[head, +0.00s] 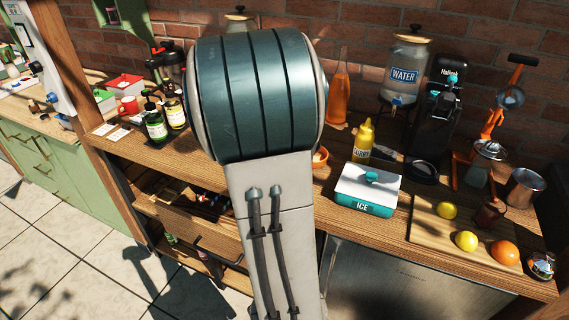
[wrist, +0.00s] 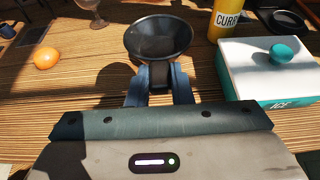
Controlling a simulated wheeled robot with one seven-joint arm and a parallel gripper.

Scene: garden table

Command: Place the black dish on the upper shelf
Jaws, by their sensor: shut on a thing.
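In the wrist view, my gripper (wrist: 158,80) is shut on a round black dish (wrist: 158,38), whose wide open top and sloping dark wall show between and beyond the fingers. The dish is over the wooden counter; the gap below it is hard to judge. In the head view my own arm covers the gripper and the held dish. Below the counter at left there is an upper shelf (head: 158,208) with dark items in it, and a lower shelf (head: 228,276) under that. Neither shelf shows in the wrist view.
A yellow curry bottle (head: 361,141) and an ICE box (head: 366,190) stand right of my arm. A cutting board (head: 425,240) carries fruit. Dark bottles (head: 154,124) stand at left. A small orange thing (wrist: 46,60) lies left.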

